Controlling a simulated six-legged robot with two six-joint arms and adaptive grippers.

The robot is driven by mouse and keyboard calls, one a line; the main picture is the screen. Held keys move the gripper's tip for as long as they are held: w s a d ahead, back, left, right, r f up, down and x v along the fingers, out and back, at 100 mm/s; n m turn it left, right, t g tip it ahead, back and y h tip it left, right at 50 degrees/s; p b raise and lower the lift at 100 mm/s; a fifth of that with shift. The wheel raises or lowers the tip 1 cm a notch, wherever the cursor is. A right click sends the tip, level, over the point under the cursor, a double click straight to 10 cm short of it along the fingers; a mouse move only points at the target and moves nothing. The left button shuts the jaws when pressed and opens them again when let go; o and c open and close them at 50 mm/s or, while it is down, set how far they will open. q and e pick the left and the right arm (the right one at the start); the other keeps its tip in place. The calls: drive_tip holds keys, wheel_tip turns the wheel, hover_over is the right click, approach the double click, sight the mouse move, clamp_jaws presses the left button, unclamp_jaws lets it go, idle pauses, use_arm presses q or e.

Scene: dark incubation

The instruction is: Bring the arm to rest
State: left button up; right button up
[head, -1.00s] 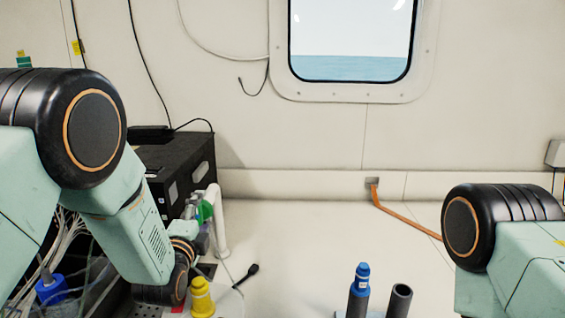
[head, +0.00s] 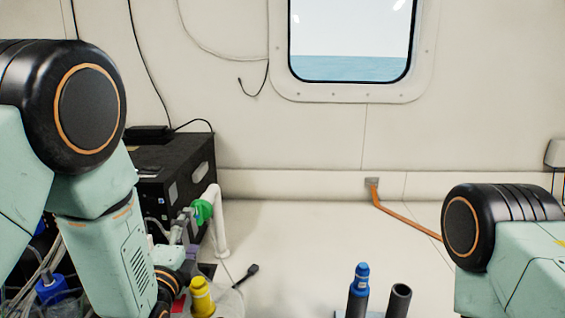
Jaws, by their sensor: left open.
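My left arm comes in from the left and bends down at its large black joint. My left gripper (head: 188,262) shows only as a small grey part beyond the wrist, low at the left, close behind the yellow-capped item. Its fingers are too small and hidden to make out clearly. I see nothing held in it. My right arm enters at the right edge with its black joint, and its gripper is outside the picture.
A black case (head: 165,165) stands against the wall, with a green valve (head: 203,210) and white pipe (head: 217,225) beside it. A yellow cap (head: 201,297), a blue-topped tube (head: 360,290) and a dark tube (head: 399,300) stand in front. The bench (head: 300,240) is clear in the middle.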

sight(198, 214)
use_arm(q)
drive_tip(key=s, duration=0.4)
drive_tip(key=w, duration=1.2)
drive_tip(key=shift+d+r, duration=0.1)
drive_tip(key=shift+d, duration=0.05)
drive_tip(key=shift+n+p, duration=0.8)
drive_tip(key=shift+n, duration=0.4)
drive_tip(key=n+p, duration=0.2)
drive_tip(key=n, duration=0.2)
drive_tip(key=shift+r, duration=0.15)
drive_tip(key=n+p, duration=0.1)
drive_tip(key=n, duration=0.1)
drive_tip(key=shift+n, duration=0.3)
drive_tip(key=n+p, duration=0.2)
drive_tip(key=n, duration=0.1)
drive_tip(key=shift+r, duration=0.1)
drive_tip(key=shift+n+p, duration=0.5)
drive_tip(key=shift+n, duration=0.6)
